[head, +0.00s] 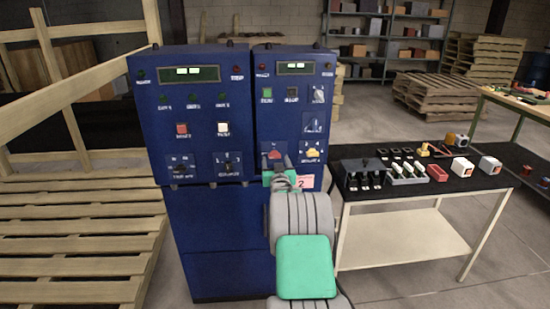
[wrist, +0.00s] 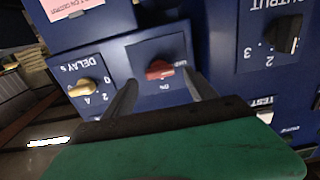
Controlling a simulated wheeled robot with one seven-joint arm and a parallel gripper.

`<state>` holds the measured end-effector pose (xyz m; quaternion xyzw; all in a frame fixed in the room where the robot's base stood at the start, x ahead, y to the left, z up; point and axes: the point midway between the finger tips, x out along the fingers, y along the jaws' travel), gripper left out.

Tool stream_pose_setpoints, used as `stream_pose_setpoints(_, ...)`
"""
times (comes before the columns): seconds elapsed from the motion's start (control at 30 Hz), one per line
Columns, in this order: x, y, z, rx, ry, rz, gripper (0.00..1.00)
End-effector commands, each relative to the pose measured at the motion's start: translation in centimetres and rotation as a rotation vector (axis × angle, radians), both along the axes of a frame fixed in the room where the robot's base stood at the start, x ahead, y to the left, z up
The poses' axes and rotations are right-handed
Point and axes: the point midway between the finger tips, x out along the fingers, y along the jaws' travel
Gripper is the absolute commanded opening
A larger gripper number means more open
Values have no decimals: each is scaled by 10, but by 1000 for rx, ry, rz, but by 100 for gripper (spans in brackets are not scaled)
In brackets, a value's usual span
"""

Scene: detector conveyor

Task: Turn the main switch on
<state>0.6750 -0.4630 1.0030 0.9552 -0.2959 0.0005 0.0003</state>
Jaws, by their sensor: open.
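The main switch looks to be the red rotary knob (wrist: 159,69) on a dark square plate of the blue right-hand cabinet; its handle lies roughly crosswise in the wrist view, which is turned about upside down. The small lettering around it is hard to read. In the head view the red knob (head: 274,154) shows just above my gripper (head: 279,164), partly hidden by it. In the wrist view my gripper (wrist: 162,88) is open, with one dark finger on each side of the knob. I cannot tell whether the fingers touch it.
A yellow delay knob (wrist: 86,88) is close to one finger, and a black output knob (wrist: 288,38) is on the neighbouring cabinet (head: 190,110). A pink label (head: 304,182) hangs below. A table (head: 455,178) with small parts stands right; wooden pallets (head: 75,240) lie left.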

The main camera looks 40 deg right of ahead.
Motion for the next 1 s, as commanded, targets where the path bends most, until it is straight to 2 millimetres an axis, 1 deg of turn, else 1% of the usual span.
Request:
stream_pose_setpoints(0.03, 8, -5, 0, 2, 1, 1, 65)
stream_pose_setpoints(0.1, 15, -10, 1, 1, 0, 1, 65)
stream_pose_setpoints(0.2, 22, -15, 1, 1, 0, 1, 65)
stream_pose_setpoints(0.5, 25, -16, 0, 2, 1, 1, 65)
stream_pose_setpoints(1.0, 25, -16, 0, 1, 2, 1, 24)
